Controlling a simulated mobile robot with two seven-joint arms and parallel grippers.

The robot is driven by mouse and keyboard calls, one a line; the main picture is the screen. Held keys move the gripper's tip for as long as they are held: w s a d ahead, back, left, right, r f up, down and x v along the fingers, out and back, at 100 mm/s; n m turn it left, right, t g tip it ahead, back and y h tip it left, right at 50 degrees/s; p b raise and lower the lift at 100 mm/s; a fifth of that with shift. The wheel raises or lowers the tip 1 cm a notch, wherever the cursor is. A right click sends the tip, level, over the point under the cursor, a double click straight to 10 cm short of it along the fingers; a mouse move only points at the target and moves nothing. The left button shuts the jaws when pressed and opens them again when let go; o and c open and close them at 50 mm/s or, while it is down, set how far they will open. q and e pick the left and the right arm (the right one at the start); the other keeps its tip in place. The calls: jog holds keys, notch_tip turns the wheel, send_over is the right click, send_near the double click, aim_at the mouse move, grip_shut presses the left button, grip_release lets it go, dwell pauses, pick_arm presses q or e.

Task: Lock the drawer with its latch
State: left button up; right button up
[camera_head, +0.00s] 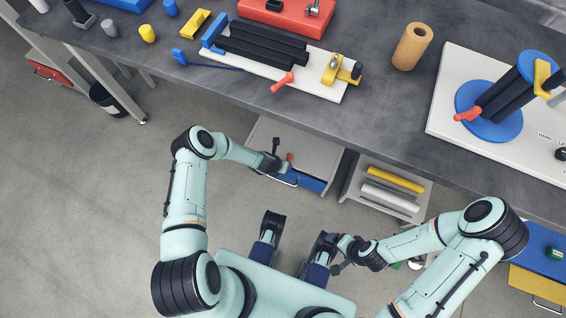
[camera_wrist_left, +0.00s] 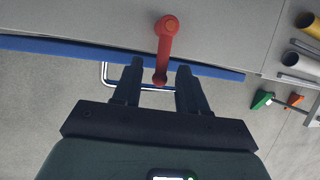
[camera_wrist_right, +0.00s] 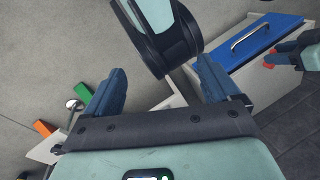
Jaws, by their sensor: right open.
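The drawer's blue front (camera_head: 312,185) is at the grey cabinet (camera_head: 322,152) under the bench. It shows with a metal handle (camera_wrist_right: 250,35) in the right wrist view, close against the cabinet body. The red latch lever (camera_wrist_left: 164,48) extends from its round pivot past the blue drawer edge (camera_wrist_left: 222,73) in the left wrist view. My left gripper (camera_wrist_left: 158,82) is open, one finger on each side of the lever's tip, with small gaps visible. Whether it touches the lever is unclear. My right gripper (camera_wrist_right: 162,78) is open and empty, away from the drawer.
A grey rack (camera_head: 385,190) with yellow and white rolls stands right of the cabinet. The bench (camera_head: 390,110) above holds a white strip fixture (camera_head: 325,88) and a blue round stand (camera_head: 488,108). A blue-and-yellow unit (camera_head: 540,285) is at the lower right. Floor is free on the left.

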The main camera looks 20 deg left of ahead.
pick_arm(q)
jog(key=p+v, duration=0.4)
jog(key=v, duration=0.9)
pick_arm(e)
jog(key=shift+g+y, duration=0.3)
jog(key=shift+g, duration=0.4)
jog(key=s+r, duration=0.1)
jog(key=s+a+r, duration=0.1)
jog(key=r, duration=0.1)
jog(key=s+r, duration=0.1)
jog(key=s, duration=0.1)
jog(key=shift+a+r, duration=0.15)
jog(key=shift+a, duration=0.1)
pick_arm(q)
jog(key=shift+s+r, duration=0.15)
jog(key=shift+r, duration=0.05)
jog(key=s+d+r+m+g+p, duration=0.2)
jog(key=s+r+m+p, duration=0.4)
jog(key=s+m, duration=0.5)
jog(key=s+d+r+m+g+h+p, duration=0.1)
jog(key=s+d+r+m+g+p, duration=0.2)
jog(key=s+r+m, duration=0.7)
jog(key=s+d+m+p, duration=0.1)
jog(key=m+p, duration=0.1)
jog(key=m, duration=0.9)
jog(key=shift+p, duration=0.4)
pick_arm(e)
notch_tip(320, 180, up, 11)
jog(key=w, duration=0.1)
